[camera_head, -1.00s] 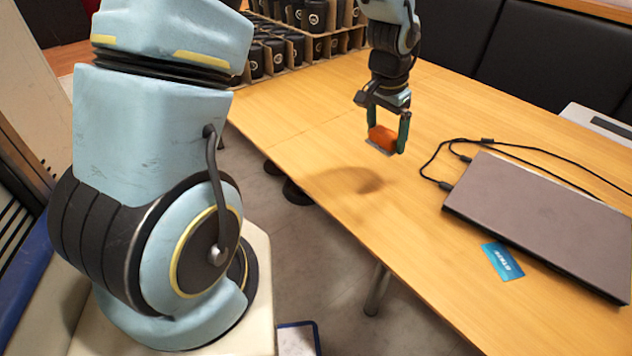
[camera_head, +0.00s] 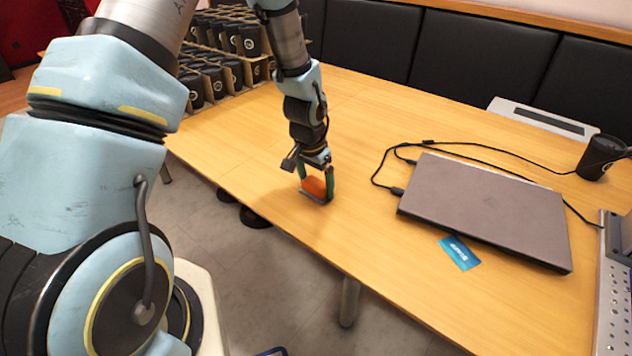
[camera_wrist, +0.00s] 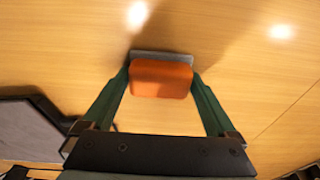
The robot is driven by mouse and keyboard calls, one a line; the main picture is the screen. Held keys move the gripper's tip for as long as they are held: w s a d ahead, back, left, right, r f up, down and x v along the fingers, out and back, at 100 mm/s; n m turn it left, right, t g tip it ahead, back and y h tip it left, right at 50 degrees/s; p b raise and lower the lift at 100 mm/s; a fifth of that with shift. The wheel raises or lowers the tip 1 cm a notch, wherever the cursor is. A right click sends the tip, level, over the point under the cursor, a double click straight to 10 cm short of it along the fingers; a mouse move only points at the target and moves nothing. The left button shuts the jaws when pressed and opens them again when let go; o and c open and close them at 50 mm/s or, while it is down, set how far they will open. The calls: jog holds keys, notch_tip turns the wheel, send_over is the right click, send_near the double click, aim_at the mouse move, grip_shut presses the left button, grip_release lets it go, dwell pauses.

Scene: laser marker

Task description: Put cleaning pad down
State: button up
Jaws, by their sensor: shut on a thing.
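The cleaning pad (camera_head: 314,189) is an orange block with a grey base. My gripper (camera_head: 317,186) is shut on it, with one green finger on each side. The pad is at or just above the wooden table top (camera_head: 350,235), left of the laptop; I cannot tell whether its base touches the wood. In the wrist view the pad (camera_wrist: 161,78) sits between the two fingertips (camera_wrist: 161,75), its grey base showing along the far edge.
A closed laptop (camera_head: 487,207) with black cables lies to the right, a blue card (camera_head: 459,253) in front of it. A black cup (camera_head: 600,157) stands at the far right. Boxes of dark cups (camera_head: 225,60) stand at the back left. The wood around the pad is clear.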

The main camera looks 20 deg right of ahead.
aim_at(312, 185)
jog(key=shift+f, duration=0.2)
jog(key=o, duration=1.2)
jog(key=shift+o, duration=0.2)
jog(key=shift+r, duration=0.1)
notch_tip(312, 185, up, 12)
jog(key=a+b, duration=0.1)
jog(key=shift+s+a, duration=0.25)
jog(key=shift+s, duration=0.15)
jog(key=s+a+r+n, duration=0.1)
jog(key=a+r+n, duration=0.1)
jog(key=a, duration=0.7)
jog(key=s+a+r+n+y, duration=0.1)
jog(key=a+n, duration=0.4)
jog(key=a, duration=0.5)
jog(key=s+a+r+n, duration=0.1)
jog(key=a+n, duration=0.3)
jog(key=a, duration=0.5)
jog(key=shift+a+r+t, duration=0.35)
jog(key=shift+r+t, duration=0.05)
jog(key=shift+r, duration=0.45)
